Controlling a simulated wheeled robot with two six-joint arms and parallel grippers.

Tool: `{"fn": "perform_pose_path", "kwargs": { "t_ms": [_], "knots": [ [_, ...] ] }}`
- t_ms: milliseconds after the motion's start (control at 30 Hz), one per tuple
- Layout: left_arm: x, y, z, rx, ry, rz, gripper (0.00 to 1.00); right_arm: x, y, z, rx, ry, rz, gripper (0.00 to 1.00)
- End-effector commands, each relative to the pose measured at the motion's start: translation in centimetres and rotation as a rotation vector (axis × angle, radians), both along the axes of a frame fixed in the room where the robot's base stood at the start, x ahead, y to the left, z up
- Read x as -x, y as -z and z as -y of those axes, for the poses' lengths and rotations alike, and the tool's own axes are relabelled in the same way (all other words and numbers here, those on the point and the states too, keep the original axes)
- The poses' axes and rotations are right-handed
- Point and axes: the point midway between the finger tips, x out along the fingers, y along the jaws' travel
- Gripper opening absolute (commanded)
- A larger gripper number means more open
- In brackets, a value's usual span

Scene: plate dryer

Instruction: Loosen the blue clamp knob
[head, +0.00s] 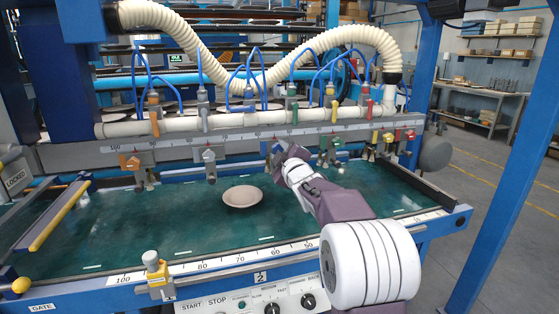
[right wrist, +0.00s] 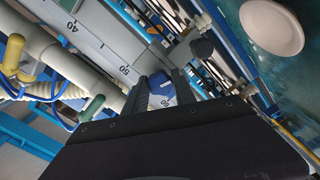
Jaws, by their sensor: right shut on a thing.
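The blue clamp knob (right wrist: 161,90) shows between the two fingers of my right gripper (right wrist: 163,86) in the right wrist view. In the head view my right gripper (head: 279,153) reaches in from the lower right to the clamp rail, and its fingers cover most of the knob there. It is shut on the knob. The clamp below the knob is mostly hidden. My left gripper is in neither view.
Other clamps with an orange knob (head: 129,162), a grey knob (head: 208,156) and a green knob (head: 333,142) sit along the rail. A pale plate (head: 242,196) lies on the green belt (head: 175,222). Hoses and nozzles hang above.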

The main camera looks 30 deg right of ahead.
Motion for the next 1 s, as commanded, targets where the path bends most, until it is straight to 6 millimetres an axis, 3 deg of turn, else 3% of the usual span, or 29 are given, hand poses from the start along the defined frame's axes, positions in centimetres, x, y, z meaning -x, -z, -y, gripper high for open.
{"fn": "perform_pose_path", "kwargs": {
  "t_ms": [400,1000],
  "knots": [
    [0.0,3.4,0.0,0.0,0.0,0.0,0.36,0.0,0.2,0.0,0.38,0.001,-0.091,0.0],
    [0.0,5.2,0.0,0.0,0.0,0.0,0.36,0.0,-0.1,0.0,0.766,0.0,-0.184,0.0]
  ]
}}
